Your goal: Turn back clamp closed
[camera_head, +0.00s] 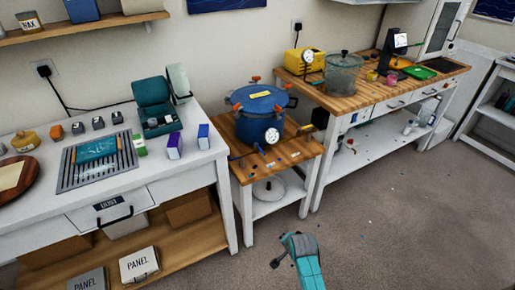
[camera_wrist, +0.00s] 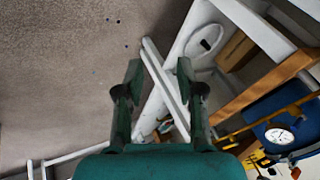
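The blue pressure pot (camera_head: 262,118) stands on a small wood-topped cart, with a yellow label on its lid and a round gauge on its front. Several orange clamps sit around its lid; the back clamp (camera_head: 256,79) stands up at the far rim. I cannot tell whether it is open or closed. In the wrist view the pot (camera_wrist: 262,108) is at the right edge, partly cut off. My gripper (camera_wrist: 159,75) is open and empty, its two fingers apart over the floor and a white cart leg. It is well away from the pot. My teal arm shows low in the head view.
The wood-topped cart (camera_head: 307,150) has a lower shelf with a round white object. A white counter (camera_head: 75,203) stands left and a wooden workbench (camera_head: 325,93) right, holding a yellow compressor (camera_head: 299,62) and a clear pot (camera_head: 343,77). The floor (camera_head: 400,215) in front is open.

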